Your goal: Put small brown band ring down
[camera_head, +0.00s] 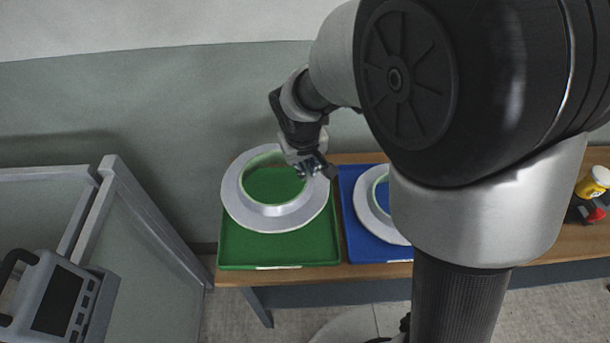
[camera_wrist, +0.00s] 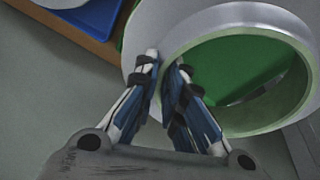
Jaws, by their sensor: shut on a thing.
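A pale grey flanged ring (camera_head: 238,202) with a light green inner wall is over the green tray (camera_head: 232,252) in the head view. No brown band shows on its visible faces. My gripper (camera_head: 314,170) is at the ring's upper right rim. In the wrist view, my gripper (camera_wrist: 163,62) has its fingers closed together on the edge of the ring (camera_wrist: 213,26). Green tray surface shows through the ring's opening. I cannot tell whether the ring touches the tray or hangs a little above it.
A blue tray (camera_head: 352,242) with another pale ring (camera_head: 367,211) stands to the right, partly hidden by my arm. Both trays are on a wooden bench (camera_head: 228,276). A yellow and white container (camera_head: 592,183) is at far right. A grey cabinet (camera_head: 140,230) stands left.

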